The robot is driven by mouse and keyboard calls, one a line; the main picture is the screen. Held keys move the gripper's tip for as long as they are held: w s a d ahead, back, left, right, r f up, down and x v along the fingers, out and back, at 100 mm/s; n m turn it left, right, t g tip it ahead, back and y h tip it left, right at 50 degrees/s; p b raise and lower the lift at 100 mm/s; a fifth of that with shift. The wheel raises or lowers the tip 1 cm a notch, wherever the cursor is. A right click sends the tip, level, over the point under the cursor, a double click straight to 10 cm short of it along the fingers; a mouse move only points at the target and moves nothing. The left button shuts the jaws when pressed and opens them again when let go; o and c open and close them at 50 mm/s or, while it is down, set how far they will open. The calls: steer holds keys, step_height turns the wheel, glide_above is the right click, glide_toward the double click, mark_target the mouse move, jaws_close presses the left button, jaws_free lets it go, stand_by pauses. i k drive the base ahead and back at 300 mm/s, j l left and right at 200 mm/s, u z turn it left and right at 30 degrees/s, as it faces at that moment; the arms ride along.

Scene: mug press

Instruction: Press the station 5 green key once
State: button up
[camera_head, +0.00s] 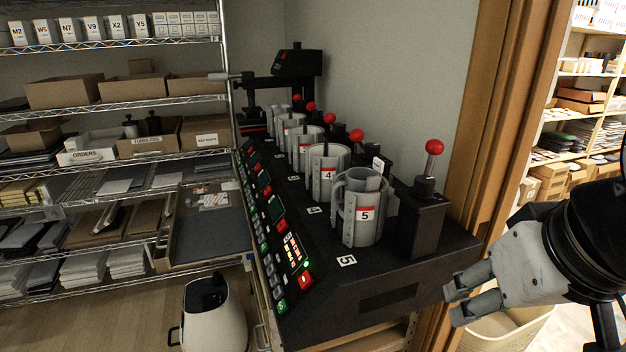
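The station 5 mug press (362,213) is the nearest in a row on a black machine, marked by a "5" tag. Its panel on the sloped front has a lit display (292,249) with orange and green marks. A red key (306,279) sits below the display, and a green key (281,306) sits lower left at the panel's near corner. My gripper (452,304) is at the lower right, beyond the machine's right end, apart from the keys. Its two fingers point left and look empty. How far they are parted is unclear.
Red-knobbed levers (434,147) stand behind the mugs. A wooden door frame (497,130) is close to my arm. A white bin (213,315) stands on the floor left of the machine. Wire shelves (110,155) with boxes line the left. The space in front of the panel looks free.

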mark_target(283, 306)
steer(key=u, duration=0.75)
steer(key=j+z, duration=0.15)
steer(key=i+j, duration=0.05)
steer(key=j, duration=0.05)
